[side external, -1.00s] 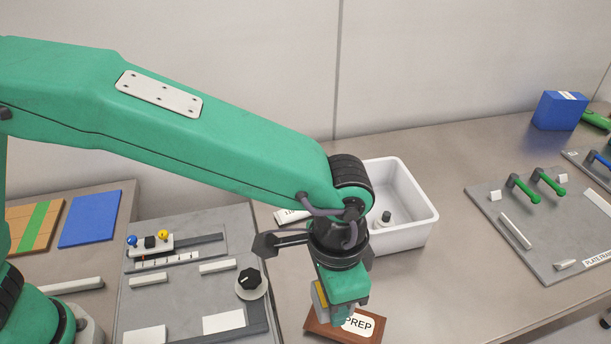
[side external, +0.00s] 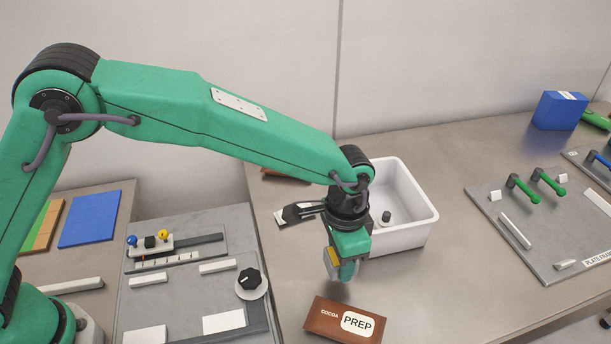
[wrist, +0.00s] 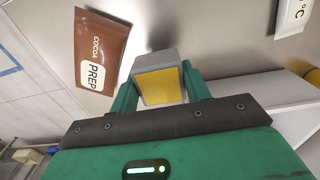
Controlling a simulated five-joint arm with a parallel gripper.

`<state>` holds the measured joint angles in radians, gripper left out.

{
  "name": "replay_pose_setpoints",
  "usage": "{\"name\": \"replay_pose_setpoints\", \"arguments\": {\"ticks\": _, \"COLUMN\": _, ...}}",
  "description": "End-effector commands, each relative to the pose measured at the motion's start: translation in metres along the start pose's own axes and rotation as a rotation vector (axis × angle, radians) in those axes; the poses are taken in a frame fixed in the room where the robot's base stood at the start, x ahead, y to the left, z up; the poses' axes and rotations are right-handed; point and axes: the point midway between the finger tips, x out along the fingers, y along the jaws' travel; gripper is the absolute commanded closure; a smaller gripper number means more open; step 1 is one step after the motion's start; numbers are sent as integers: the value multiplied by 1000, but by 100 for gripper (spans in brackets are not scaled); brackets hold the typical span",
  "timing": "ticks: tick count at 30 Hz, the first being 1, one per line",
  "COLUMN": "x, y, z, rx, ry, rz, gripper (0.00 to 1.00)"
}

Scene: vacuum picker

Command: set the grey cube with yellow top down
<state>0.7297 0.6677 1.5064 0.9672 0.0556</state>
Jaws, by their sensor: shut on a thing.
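The grey cube with yellow top (side external: 334,257) is held in my gripper (side external: 343,268), in front of the white bin. In the wrist view the cube (wrist: 160,84) sits between the two green fingers, its yellow face toward the camera. My gripper (wrist: 165,78) is shut on it. In the side view the cube is partly hidden by a finger. It appears above the bench, clear of the brown packet; its exact height is hard to tell.
A brown cocoa packet with a PREP label (side external: 345,322) lies flat on the bench, beside the cube in the wrist view. A white bin (side external: 422,228) with a small bottle (side external: 386,217) stands behind my gripper. A grey panel with a black knob (side external: 250,280) is left.

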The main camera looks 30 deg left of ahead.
Motion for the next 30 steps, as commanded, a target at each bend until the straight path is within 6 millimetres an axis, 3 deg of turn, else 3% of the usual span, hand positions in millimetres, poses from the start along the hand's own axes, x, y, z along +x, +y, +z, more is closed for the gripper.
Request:
{"name": "replay_pose_setpoints", "arguments": {"ticks": 8, "x": 6, "y": -1, "z": 0, "rx": 0, "ry": -1, "rz": 0, "gripper": 77}}
{"name": "replay_pose_setpoints", "arguments": {"ticks": 18, "x": 39, "y": 0, "z": 0, "rx": 0, "ry": -2, "rz": 0, "gripper": 77}}
{"name": "replay_pose_setpoints", "arguments": {"ticks": 30, "x": 42, "y": 0, "z": 0, "rx": 0, "ry": 0, "rz": 0, "gripper": 77}}
